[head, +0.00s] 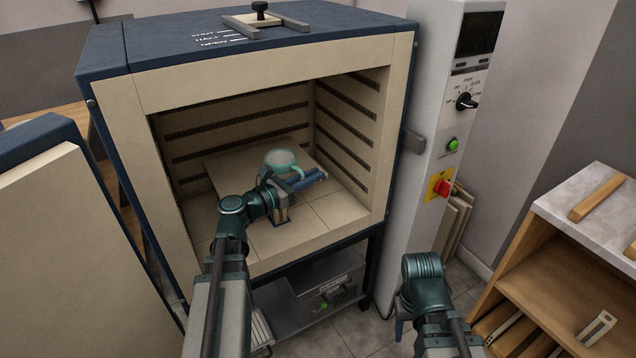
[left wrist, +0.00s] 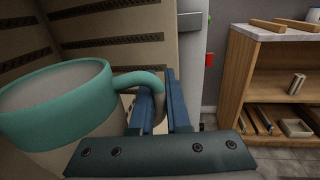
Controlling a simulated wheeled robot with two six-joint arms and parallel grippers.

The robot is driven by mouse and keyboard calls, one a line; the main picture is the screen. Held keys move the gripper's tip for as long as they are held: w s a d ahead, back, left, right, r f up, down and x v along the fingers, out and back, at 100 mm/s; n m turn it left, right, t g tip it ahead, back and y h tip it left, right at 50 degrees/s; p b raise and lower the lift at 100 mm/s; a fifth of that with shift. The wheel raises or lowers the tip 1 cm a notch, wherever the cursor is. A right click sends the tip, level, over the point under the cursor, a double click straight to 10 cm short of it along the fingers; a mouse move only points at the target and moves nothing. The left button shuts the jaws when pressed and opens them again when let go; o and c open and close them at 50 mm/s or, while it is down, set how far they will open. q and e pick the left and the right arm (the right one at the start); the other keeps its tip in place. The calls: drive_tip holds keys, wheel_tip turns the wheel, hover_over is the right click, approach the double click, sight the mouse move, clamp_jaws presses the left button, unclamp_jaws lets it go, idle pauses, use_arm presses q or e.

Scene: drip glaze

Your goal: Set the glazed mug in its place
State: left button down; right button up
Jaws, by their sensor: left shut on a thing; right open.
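The glazed mug (head: 281,159) is pale grey with a teal rim and teal handle. It is upright inside the open kiln, over a pale square shelf (head: 222,167). My left gripper (head: 312,180) reaches into the kiln. In the left wrist view, the mug (left wrist: 60,110) is at the left, and the blue fingers (left wrist: 165,105) are shut on its handle. The mug's base is hidden, so I cannot tell whether it touches the shelf. My right arm is low at the right in the head view, and its fingers do not show.
The kiln's front frame (head: 255,72) and slotted side walls surround my left gripper. The kiln door (head: 60,240) stands open at the left. A control panel (head: 461,120) stands right of the kiln. A wooden shelf unit (head: 560,265) is at the far right.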

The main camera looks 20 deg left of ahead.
use_arm(q)
drive_tip(key=w+a, duration=0.3)
drive_tip(key=a, duration=0.1)
drive_tip(key=w+a, duration=0.7)
drive_tip(key=a, duration=0.1)
drive_tip(key=shift+w, duration=0.2)
drive_tip(key=shift+s+d+f+b, duration=0.1)
drive_tip(key=shift+f+b, duration=1.15)
drive_tip(key=shift+b, duration=0.05)
drive_tip(key=shift+f, duration=0.2)
drive_tip(key=shift+f+b, duration=0.35)
drive_tip(key=shift+b, duration=0.15)
drive_tip(key=c, duration=0.8)
unclamp_jaws()
